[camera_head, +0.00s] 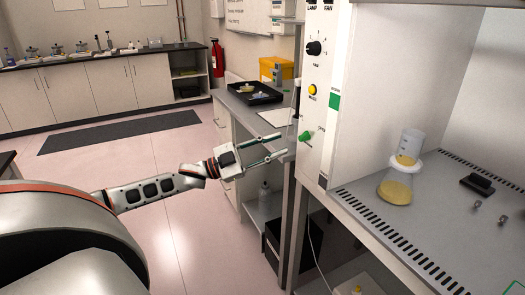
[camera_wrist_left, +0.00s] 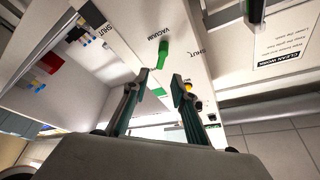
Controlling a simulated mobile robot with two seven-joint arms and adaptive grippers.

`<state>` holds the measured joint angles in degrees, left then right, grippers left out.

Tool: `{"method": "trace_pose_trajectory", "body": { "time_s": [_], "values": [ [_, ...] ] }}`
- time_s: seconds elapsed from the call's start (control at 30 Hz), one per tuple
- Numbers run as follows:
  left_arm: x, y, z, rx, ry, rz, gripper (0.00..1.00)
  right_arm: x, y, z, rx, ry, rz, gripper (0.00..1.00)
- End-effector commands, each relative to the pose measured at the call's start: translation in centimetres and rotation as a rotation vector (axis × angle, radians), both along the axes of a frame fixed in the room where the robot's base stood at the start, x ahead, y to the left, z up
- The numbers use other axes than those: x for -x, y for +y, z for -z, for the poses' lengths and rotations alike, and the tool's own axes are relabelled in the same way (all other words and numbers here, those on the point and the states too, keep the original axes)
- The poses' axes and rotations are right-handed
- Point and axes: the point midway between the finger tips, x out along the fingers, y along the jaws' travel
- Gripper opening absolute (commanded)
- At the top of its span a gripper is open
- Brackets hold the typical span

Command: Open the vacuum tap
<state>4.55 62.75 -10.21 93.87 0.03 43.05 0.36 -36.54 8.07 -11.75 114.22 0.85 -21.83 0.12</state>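The vacuum tap is a green handle (camera_head: 306,136) on the white front post of the cabinet in the head view. In the left wrist view the green tap (camera_wrist_left: 163,50) sits beside the printed word VACUUM, just beyond my fingertips. My left gripper (camera_head: 283,145) is open, with its two fingers pointing at the tap from the left. In the left wrist view the open left fingers (camera_wrist_left: 160,82) show a gap between them, with nothing held. They appear apart from the tap. My right gripper is not in view.
The cabinet post (camera_head: 318,100) also carries a black knob (camera_head: 314,48) and a yellow button (camera_head: 312,90). A flask with yellow liquid (camera_head: 396,188) stands on the cabinet's work surface. A side bench with a black tray (camera_head: 254,93) is behind my gripper. Open floor lies to the left.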

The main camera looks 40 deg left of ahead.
Motion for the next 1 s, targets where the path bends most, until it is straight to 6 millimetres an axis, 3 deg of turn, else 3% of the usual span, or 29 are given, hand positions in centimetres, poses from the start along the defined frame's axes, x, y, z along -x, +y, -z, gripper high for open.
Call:
{"method": "trace_pose_trajectory", "body": {
  "time_s": [0.37, 1.0],
  "values": [
    [2.7, 2.0, 1.1, -0.001, 0.0, 0.001, 0.26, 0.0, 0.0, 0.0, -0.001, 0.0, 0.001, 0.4],
    [2.9, 2.2, 1.1, 0.0, -0.001, 0.0, 0.26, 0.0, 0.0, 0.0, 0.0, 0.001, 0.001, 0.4]
  ]
}}
